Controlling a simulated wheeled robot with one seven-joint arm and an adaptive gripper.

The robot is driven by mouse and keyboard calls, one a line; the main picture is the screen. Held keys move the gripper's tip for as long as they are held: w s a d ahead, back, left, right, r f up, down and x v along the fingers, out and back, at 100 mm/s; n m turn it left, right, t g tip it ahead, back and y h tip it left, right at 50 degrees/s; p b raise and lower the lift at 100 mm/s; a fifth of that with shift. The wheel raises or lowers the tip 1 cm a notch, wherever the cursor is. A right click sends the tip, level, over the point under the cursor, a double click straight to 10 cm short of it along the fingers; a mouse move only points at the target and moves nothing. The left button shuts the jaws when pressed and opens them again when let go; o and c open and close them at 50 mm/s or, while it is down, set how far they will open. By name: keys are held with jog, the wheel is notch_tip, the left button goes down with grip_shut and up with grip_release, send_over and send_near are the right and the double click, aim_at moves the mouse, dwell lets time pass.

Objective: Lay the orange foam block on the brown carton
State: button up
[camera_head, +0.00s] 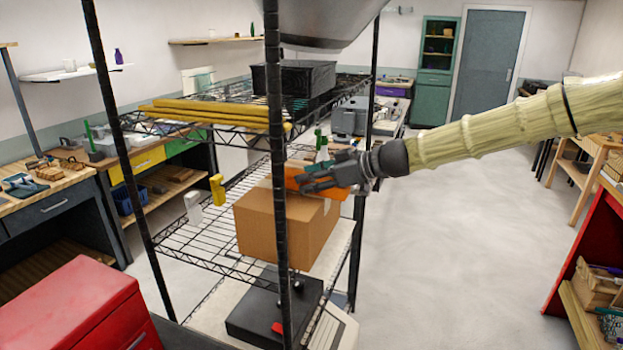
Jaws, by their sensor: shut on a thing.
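The brown carton (270,224) stands on the middle wire shelf of a black rack. My gripper (312,182) reaches in from the right, over the carton's top. It is shut on the orange foam block (292,177), which lies level at the top of the carton. More orange shows behind the fingers on the right. I cannot tell whether the block touches the carton top or hangs just above it. A rack post hides part of the carton, and the gripper hides the middle of the block.
Black rack posts (277,150) stand close around the carton. The upper shelf holds yellow bars (210,112) and a black crate (294,78). A yellow object (217,189) and a white object (193,208) stand left of the carton. Bare wire shelf (200,240) lies there too.

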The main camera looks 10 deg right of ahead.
jog(key=shift+f, duration=0.15)
jog(key=o, duration=1.2)
jog(key=shift+r+p, duration=0.35)
jog(key=shift+s+d+b, duration=0.1)
jog(key=shift+d+b, duration=0.15)
jog(key=shift+b, duration=0.05)
jog(key=shift+b+v, duration=1.55)
jog(key=shift+v, duration=4.2)
